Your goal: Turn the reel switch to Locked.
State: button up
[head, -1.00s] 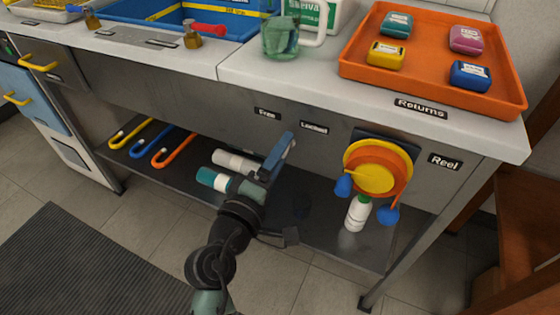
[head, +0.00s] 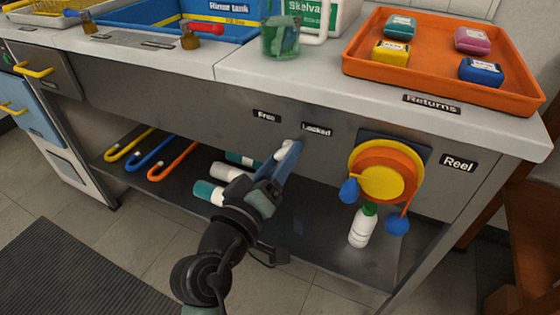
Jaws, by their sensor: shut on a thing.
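The reel switch (head: 286,156) is on the grey front panel below the counter, under and between the Free label (head: 267,116) and the Locked label (head: 316,130). A blue part and a pale tip of it show, with the tip near the left end of the Locked label. My gripper (head: 271,187) comes up from below and is shut on the switch. My gripper hides the lower part of the switch and the contact, so its exact angle is hard to tell.
The orange and yellow reel (head: 384,180) with blue knobs is right of the switch, beside the Reel label (head: 459,163). A white bottle (head: 362,228) stands below it. Bottles (head: 226,172) and colored hooks (head: 172,160) lie on the lower shelf. An orange tray (head: 440,85) is on the counter.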

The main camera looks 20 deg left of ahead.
dwell(0.4)
jog(key=o, duration=1.4)
jog(key=shift+s, duration=0.1)
jog(key=s+p, duration=0.1)
jog(key=s, duration=1.1)
jog(key=shift+s+a+p, duration=0.2)
jog(key=shift+s+p, duration=0.15)
jog(key=shift+s, duration=0.05)
